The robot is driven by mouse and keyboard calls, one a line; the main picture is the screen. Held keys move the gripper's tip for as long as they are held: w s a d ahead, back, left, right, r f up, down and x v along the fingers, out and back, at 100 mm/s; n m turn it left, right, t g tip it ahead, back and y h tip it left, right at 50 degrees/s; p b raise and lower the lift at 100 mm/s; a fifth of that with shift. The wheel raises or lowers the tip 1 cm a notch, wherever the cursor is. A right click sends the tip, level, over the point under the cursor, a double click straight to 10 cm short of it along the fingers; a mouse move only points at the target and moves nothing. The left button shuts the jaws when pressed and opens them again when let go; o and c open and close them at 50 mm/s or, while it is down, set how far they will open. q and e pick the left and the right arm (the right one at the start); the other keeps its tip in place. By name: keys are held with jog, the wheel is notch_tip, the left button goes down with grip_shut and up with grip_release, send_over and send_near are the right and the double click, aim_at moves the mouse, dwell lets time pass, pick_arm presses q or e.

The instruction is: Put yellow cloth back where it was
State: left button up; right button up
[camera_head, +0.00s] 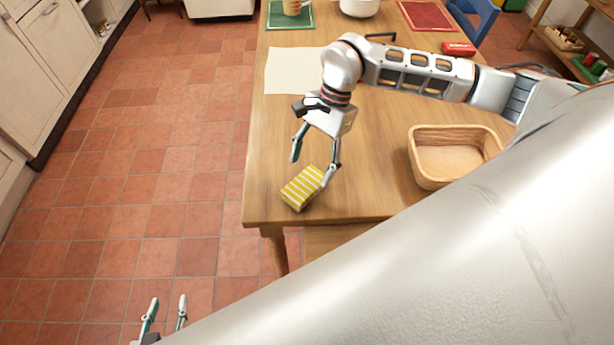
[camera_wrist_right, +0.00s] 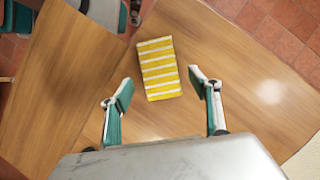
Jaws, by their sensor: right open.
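The yellow cloth (camera_head: 302,189), with white stripes and folded into a rectangle, lies on the wooden table (camera_head: 384,190) near its front left corner. My right gripper (camera_head: 312,166) is open above the cloth, one finger hanging at its right side and the other at its far left. In the right wrist view the cloth (camera_wrist_right: 158,68) lies just beyond and between the two spread fingertips (camera_wrist_right: 160,84); nothing is held. My left gripper (camera_head: 166,306) is open and empty, low at the bottom left over the floor, away from the table.
A wicker basket (camera_head: 419,170) stands right of the cloth and looks empty. A pale sheet (camera_head: 285,72) lies behind my right gripper. A red box (camera_head: 458,48), a green mat (camera_head: 291,22) and a red mat (camera_head: 425,15) are farther back. The table's left edge is close to the cloth.

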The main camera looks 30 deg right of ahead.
jog(key=v, duration=0.6)
jog(key=shift+r, duration=0.45)
jog(key=shift+d, duration=0.1)
